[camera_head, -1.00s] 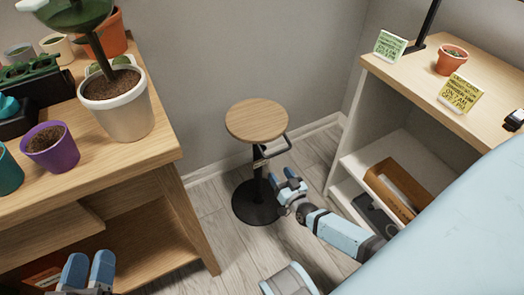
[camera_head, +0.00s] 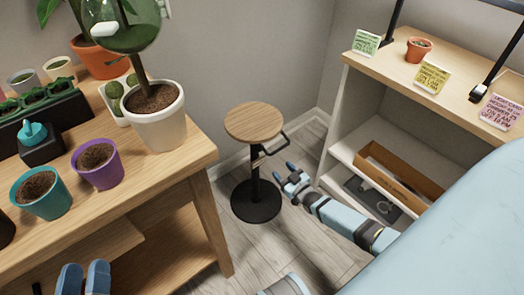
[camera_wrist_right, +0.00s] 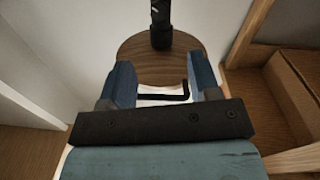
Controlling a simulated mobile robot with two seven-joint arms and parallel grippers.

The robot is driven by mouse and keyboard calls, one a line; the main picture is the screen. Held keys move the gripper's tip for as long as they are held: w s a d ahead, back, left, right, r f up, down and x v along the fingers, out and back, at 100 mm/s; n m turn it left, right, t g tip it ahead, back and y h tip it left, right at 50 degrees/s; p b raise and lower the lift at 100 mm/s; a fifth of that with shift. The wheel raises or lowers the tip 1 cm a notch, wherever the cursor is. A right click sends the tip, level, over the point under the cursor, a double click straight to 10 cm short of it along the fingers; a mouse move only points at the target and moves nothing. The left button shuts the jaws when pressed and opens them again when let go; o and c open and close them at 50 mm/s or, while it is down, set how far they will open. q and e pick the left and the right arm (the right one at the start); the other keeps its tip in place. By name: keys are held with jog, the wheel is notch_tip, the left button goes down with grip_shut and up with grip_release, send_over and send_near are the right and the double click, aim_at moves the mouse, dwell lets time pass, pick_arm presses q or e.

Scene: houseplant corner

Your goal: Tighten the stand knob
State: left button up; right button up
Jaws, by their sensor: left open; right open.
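The stand (camera_head: 254,121) is stool-like, with a round wooden top, a black column and a round black base (camera_head: 256,201) on the floor. A black bent bar (camera_head: 277,146) sticks out under its top on the right. I cannot make out a separate knob. My right gripper (camera_head: 290,172) is open and empty, low to the right of the column and apart from it. In the right wrist view, the open fingers (camera_wrist_right: 159,82) show in front of the wooden disc (camera_wrist_right: 160,65), with a dark post above. My left gripper (camera_head: 83,275) is open at the lower left, in front of the wooden bench.
A wooden bench (camera_head: 205,155) with a white pot (camera_head: 158,130), purple pot (camera_head: 97,166) and teal pot (camera_head: 42,196) stands left. A shelf unit (camera_head: 345,66) with note cards, a small orange pot (camera_head: 418,49) and an open box (camera_head: 398,177) stands right.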

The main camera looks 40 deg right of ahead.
pick_arm(q)
jog(key=shift+m+g+h, duration=0.3)
jog(key=shift+g, duration=0.4)
jog(key=f+b, duration=0.2)
jog(key=d+f+b, duration=0.1)
jog(key=f+b, duration=0.1)
jog(key=b, duration=0.1)
pick_arm(e)
jog(key=w, duration=1.3)
jog(key=shift+w, duration=0.35)
pick_arm(q)
jog(key=shift+r, duration=0.1)
pick_arm(e)
jog(key=shift+a, duration=0.1)
jog(key=c, duration=0.9)
